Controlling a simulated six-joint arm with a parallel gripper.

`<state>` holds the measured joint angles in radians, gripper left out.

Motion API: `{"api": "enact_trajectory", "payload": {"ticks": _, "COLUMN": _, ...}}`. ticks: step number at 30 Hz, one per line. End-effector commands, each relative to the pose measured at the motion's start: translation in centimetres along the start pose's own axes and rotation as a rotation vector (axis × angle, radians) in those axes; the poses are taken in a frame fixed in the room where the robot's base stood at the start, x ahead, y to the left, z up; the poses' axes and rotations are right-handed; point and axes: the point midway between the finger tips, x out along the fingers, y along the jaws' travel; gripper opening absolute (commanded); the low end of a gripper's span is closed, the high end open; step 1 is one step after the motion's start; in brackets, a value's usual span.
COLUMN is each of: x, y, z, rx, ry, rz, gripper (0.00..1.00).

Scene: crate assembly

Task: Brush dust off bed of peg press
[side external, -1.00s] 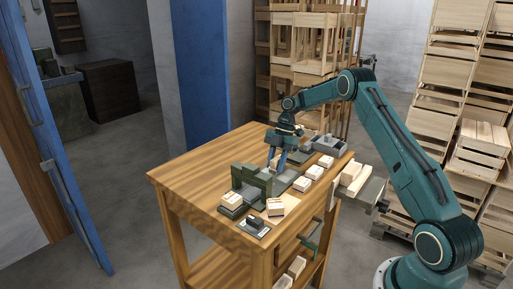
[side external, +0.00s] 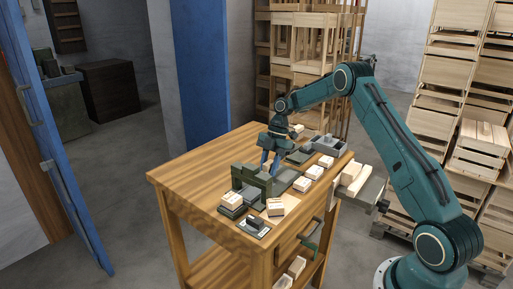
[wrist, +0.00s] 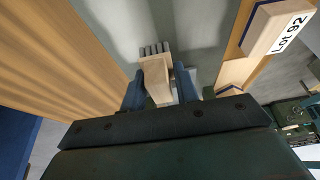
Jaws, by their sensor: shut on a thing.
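My gripper (side external: 269,163) is low over the workbench, just behind the dark green peg press (side external: 252,178). In the wrist view my gripper (wrist: 160,88) is shut on a wooden brush (wrist: 156,72) with grey bristles that point away from the fingers. Under the brush lies the grey bed (wrist: 112,22), which also shows beside the press in the side view (side external: 285,179). I cannot tell whether the bristles touch the bed. No dust can be made out. In the side view the brush is too small to tell.
Several pale blocks (side external: 303,184) line the right side of the workbench (side external: 190,172). A grey tray (side external: 325,143) stands at the back. The bench's left part is clear.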

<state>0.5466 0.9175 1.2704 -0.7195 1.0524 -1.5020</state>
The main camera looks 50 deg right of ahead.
Motion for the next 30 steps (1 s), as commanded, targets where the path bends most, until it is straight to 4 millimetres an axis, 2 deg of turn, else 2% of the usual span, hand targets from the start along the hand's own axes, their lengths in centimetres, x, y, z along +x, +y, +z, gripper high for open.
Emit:
{"api": "enact_trajectory", "payload": {"ticks": 6, "x": 0.2, "y": 0.9, "z": 0.1, "rx": 0.000, "ry": -0.001, "rz": 0.001, "gripper": 0.12}}
{"api": "enact_trajectory", "payload": {"ticks": 15, "x": 0.1, "y": 1.0, "z": 0.3, "rx": 0.000, "ry": 0.000, "rz": 0.000, "gripper": 0.12}}
{"api": "enact_trajectory", "payload": {"ticks": 30, "x": -1.1, "y": 1.0, "z": 3.0, "rx": 0.001, "ry": 0.000, "rz": 0.001, "gripper": 0.12}}
